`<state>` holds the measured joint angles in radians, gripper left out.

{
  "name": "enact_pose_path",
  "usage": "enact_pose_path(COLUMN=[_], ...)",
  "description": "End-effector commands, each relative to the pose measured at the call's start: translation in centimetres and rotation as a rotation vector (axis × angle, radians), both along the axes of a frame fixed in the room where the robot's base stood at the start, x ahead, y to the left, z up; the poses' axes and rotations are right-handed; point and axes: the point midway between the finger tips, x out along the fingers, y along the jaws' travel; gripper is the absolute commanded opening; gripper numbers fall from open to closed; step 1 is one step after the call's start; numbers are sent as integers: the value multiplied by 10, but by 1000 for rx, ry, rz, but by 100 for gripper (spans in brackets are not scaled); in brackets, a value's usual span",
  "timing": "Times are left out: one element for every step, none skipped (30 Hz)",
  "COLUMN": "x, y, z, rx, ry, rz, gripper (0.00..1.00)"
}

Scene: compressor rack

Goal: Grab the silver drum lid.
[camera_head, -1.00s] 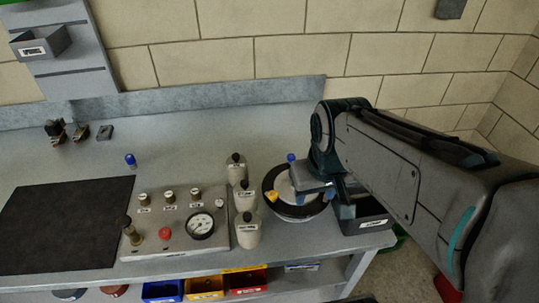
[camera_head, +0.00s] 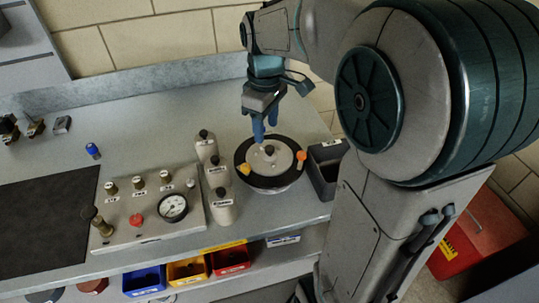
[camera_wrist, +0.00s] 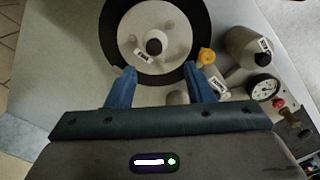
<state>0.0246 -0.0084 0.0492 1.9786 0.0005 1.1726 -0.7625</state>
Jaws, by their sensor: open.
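The silver drum lid (camera_head: 270,158) is a pale round disc with a dark knob in its middle, inside a wide black ring (camera_head: 270,184) on the bench. Orange-yellow clips sit at the ring's left and right. My gripper (camera_head: 264,136) points down just above the lid's back edge, its blue fingers apart and empty. In the wrist view the lid (camera_wrist: 170,28) and its knob lie ahead of the open fingertips (camera_wrist: 160,76), which overlap the near part of the black ring. Whether the fingers touch anything is unclear.
Several white bottles (camera_head: 222,207) stand close left of the drum, beside a gauge panel (camera_head: 150,212). A dark bin (camera_head: 324,170) stands close on the right.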

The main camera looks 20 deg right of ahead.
Motion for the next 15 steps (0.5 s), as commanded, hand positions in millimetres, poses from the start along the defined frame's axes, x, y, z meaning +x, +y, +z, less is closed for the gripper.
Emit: enact_pose_path(x=[0, 0, 0, 0, 0, 0, 0, 0, 0, 0, 1, 1, 1, 2, 2], y=[0, 0, 0, 0, 0, -1, -1, -2, -4, -5, -7, -8, -10, -9, -9], z=[-7, -10, -13, -15, -16, -18, -20, -23, -28, -33, -37, -44, -48, -53, -58], rx=[0, 0, -1, 0, 0, 0, 0, 0, -1, 0, 0, 0, 0, 0, 0], ry=[1, 1, 2, 1, 0, 0, 0, 1, 2, 3, 4, 4, 4, 3, 3], rz=[-1, -1, -1, -1, -1, -2, -2, -2, -3, -3, -4, -4, -4, -3, -2], gripper=[47, 47, 47, 47, 47, 47, 47, 47, 47, 47, 47, 47, 47, 47, 47])
